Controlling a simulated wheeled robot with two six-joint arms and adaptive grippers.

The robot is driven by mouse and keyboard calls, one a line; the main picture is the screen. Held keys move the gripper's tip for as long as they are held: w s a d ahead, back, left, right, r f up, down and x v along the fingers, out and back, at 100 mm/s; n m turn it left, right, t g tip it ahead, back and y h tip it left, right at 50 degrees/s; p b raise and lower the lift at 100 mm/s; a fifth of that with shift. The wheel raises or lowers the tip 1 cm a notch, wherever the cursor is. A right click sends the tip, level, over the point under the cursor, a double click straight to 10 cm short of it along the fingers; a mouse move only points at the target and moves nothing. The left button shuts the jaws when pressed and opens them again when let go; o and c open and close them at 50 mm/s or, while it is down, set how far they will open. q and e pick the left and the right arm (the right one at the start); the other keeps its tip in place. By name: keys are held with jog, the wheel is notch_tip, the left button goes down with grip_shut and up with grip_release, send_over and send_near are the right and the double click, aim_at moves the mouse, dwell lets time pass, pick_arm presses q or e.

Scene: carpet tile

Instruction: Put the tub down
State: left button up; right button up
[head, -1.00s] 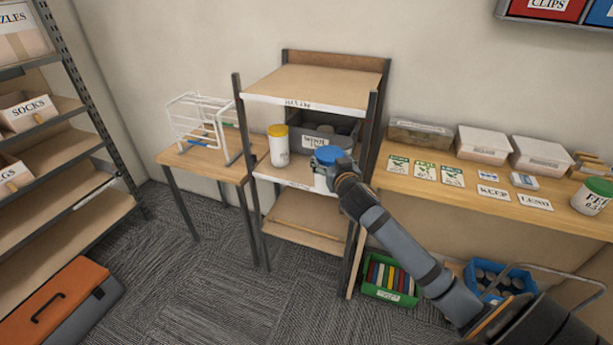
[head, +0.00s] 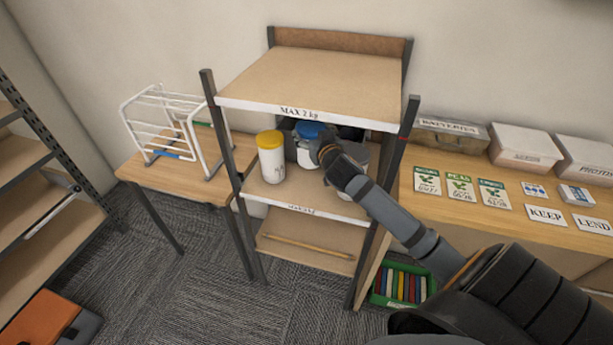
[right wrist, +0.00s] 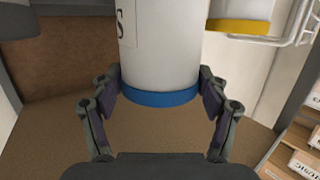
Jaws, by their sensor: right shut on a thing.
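A white tub (head: 307,160) with a blue lid is between the fingers of my right gripper (head: 322,146), inside the middle level of the shelf unit. It also shows in the right wrist view (right wrist: 165,45), upside down in that picture, with a finger on either side near the lid. The gripper is shut on it. The tub is above or on the middle shelf board (head: 296,191); I cannot tell whether its base touches. A white tub with a yellow lid (head: 272,162) stands to its left, a small gap apart. My left gripper is not in view.
The top board (head: 310,80), marked MAX 2 kg, is close above my gripper. Upright posts flank the level. A white rack (head: 165,125) stands on the left table. The top board is empty.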

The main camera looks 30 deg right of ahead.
jog(key=f, duration=0.3)
jog(key=shift+s+a+f, duration=0.15)
jog(key=shift+s+f, duration=0.05)
jog(key=shift+s, duration=0.1)
jog(key=shift+w+f, duration=0.2)
jog(key=shift+f, duration=1.05)
jog(key=shift+s+f, duration=0.1)
jog(key=shift+f, duration=0.1)
notch_tip(320, 180, down, 3)
jog(key=shift+f+b, duration=0.15)
jog(key=shift+b, duration=0.2)
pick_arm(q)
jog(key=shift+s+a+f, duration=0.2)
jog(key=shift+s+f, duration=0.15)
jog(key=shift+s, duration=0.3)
